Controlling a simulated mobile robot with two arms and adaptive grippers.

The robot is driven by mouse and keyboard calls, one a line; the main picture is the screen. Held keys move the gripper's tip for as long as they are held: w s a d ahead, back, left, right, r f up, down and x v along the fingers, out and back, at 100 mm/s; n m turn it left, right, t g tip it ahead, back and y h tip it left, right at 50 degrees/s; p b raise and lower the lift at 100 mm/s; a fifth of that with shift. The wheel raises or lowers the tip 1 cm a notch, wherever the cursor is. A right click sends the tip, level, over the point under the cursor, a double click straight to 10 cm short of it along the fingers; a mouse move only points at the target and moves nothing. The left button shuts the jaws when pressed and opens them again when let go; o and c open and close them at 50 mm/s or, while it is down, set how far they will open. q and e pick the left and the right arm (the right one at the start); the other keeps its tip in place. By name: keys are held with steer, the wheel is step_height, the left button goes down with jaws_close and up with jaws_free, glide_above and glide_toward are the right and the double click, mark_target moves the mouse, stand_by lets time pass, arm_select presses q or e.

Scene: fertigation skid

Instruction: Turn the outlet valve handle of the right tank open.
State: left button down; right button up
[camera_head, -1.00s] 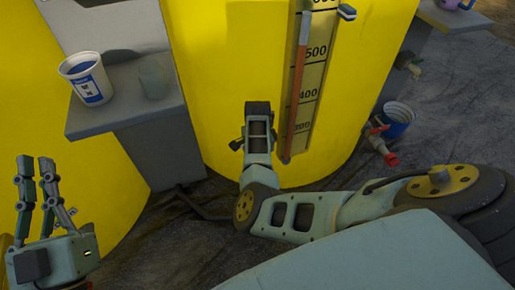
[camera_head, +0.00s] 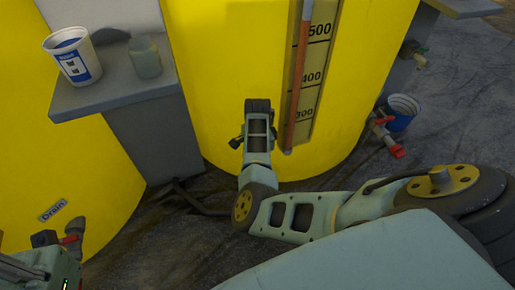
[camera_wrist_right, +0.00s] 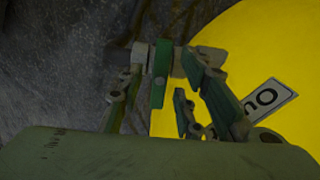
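The right tank (camera_head: 225,90) is yellow, with a level gauge on its front. In the head view the right fingers are not visible. My left gripper's body (camera_head: 40,272) is at the bottom left; its fingers are not clear.
A grey shelf (camera_head: 105,98) between the tanks holds a white-and-blue cup (camera_head: 80,65) and a small jar (camera_head: 145,60). A "Drain" label (camera_head: 52,210) is on the left tank (camera_head: 25,160).

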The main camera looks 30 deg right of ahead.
steer(key=shift+c, duration=0.4)
jaws_close()
